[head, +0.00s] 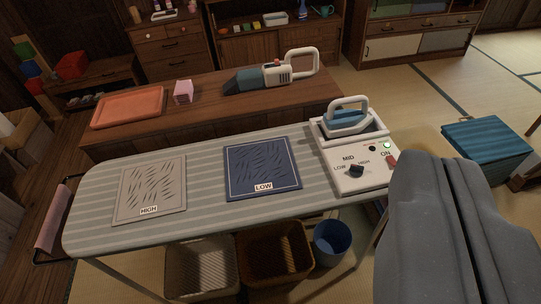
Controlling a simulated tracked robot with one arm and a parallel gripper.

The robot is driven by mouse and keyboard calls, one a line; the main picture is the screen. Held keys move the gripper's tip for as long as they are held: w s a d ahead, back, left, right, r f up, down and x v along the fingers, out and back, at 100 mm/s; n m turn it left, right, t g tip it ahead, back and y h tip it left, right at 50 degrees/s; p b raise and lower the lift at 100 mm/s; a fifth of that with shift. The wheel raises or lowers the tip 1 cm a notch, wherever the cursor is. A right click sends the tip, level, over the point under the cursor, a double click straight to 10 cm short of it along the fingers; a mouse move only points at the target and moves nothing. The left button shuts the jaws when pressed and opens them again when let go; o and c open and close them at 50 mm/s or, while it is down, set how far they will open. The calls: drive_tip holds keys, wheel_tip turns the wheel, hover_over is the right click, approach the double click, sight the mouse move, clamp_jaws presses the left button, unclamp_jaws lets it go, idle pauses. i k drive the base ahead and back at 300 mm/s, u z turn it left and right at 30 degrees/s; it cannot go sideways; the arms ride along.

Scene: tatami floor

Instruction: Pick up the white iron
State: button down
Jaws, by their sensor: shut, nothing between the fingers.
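The white iron (346,117), with a white loop handle and a blue body, rests in a white-rimmed cradle at the back of the control box (345,181). The box stands on the right end of the ironing board (205,209). Its dial is marked LOW, MID and HIGH, and a green light shows by the word ON. My gripper (432,158) is large, grey and shut, at the lower right of the head view. It appears to the right of and nearer than the iron, apart from it and empty.
A beige cloth marked HIGH (150,187) and a navy cloth marked LOW (262,169) lie on the board. Behind are an orange tray (129,107), a pink box (183,91) and a handheld vacuum (272,76) on a wooden bench. Baskets and a blue bin (331,242) stand below.

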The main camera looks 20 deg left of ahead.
sight(335, 125)
drive_tip(key=z, duration=1.35)
drive_tip(key=i, duration=0.8)
drive_tip(key=u, duration=2.1)
drive_tip(key=i, duration=1)
drive_tip(key=z, duration=0.1)
